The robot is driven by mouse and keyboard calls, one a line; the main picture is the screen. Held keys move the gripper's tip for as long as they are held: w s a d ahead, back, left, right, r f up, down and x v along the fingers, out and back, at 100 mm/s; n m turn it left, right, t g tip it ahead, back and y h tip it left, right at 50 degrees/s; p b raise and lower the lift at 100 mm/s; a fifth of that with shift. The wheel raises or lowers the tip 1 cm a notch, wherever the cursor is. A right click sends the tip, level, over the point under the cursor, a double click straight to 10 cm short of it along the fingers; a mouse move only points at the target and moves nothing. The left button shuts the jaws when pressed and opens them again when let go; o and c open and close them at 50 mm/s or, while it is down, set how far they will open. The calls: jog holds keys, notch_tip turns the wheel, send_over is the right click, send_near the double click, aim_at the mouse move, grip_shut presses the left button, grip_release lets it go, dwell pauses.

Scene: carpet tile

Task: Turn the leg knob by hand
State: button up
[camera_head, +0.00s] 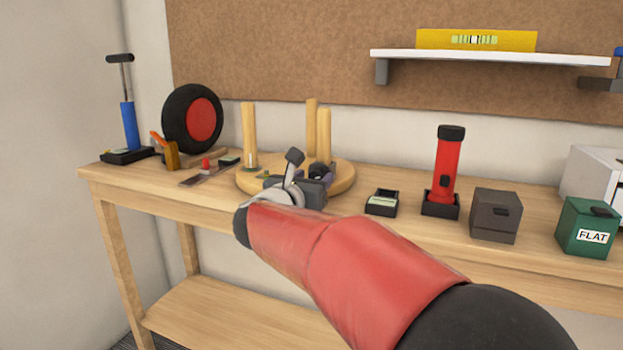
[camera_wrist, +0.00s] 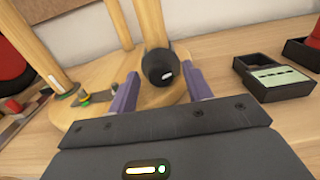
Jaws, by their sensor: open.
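An upturned round wooden stool (camera_head: 246,184) lies on the bench with its legs up; its disc also shows in the wrist view (camera_wrist: 98,78). A black knob (camera_wrist: 159,66) with a small white mark sits by a leg in the wrist view. My gripper (camera_wrist: 160,84) is open, its two purple fingers to the left and right of the knob. I cannot tell whether either finger touches it. In the head view my gripper (camera_head: 318,180) is over the stool's front right, and my arm hides part of the disc.
A black tray with a pale display (camera_wrist: 275,80) stands right of the stool. A red flashlight (camera_head: 446,165), a dark box (camera_head: 495,217) and a green FLAT box (camera_head: 588,228) stand further right. A wheel (camera_head: 192,118) and a blue pump (camera_head: 129,125) are at left.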

jog(key=shift+c, duration=0.3)
jog(key=c, duration=0.9)
jog(key=shift+n, duration=1.6)
jog(key=o, duration=1)
jog(key=shift+c, duration=0.2)
jog(key=b+v, duration=0.1)
jog(key=v, duration=0.6)
jog(key=shift+s+a+b, duration=0.15)
jog(key=shift+s+b, duration=0.2)
jog(key=shift+b, duration=0.05)
